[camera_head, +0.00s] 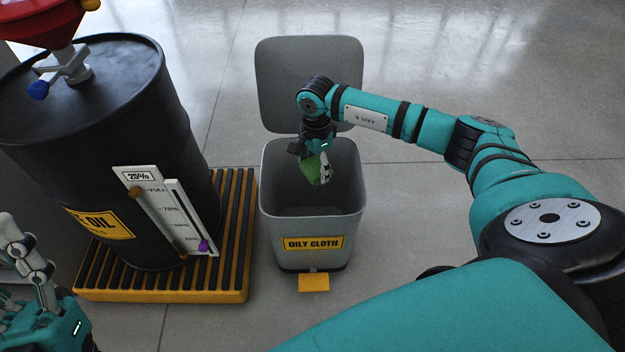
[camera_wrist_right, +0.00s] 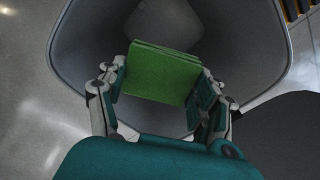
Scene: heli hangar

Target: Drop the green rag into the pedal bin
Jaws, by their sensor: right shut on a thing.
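The green rag (camera_head: 314,167) is a folded square held in my right gripper (camera_head: 322,172). It also shows in the right wrist view (camera_wrist_right: 160,72), between the two fingers of the right gripper (camera_wrist_right: 162,88), which are shut on it. The grey pedal bin (camera_head: 311,225) stands on the floor with its lid (camera_head: 300,75) raised and an "OILY CLOTH" label on its front. The rag and gripper are over the bin's open mouth, and the bin's inner wall surrounds them in the wrist view. My left gripper (camera_head: 45,325) is partly in view at the lower left; its fingertips are not clear.
A black oil drum (camera_head: 150,110) with a level gauge (camera_head: 165,215) stands on a yellow-edged slatted pallet (camera_head: 235,240) left of the bin. A red funnel (camera_head: 40,20) sits on top of it. The yellow pedal (camera_head: 314,282) is at the bin's front. Floor behind the bin is clear.

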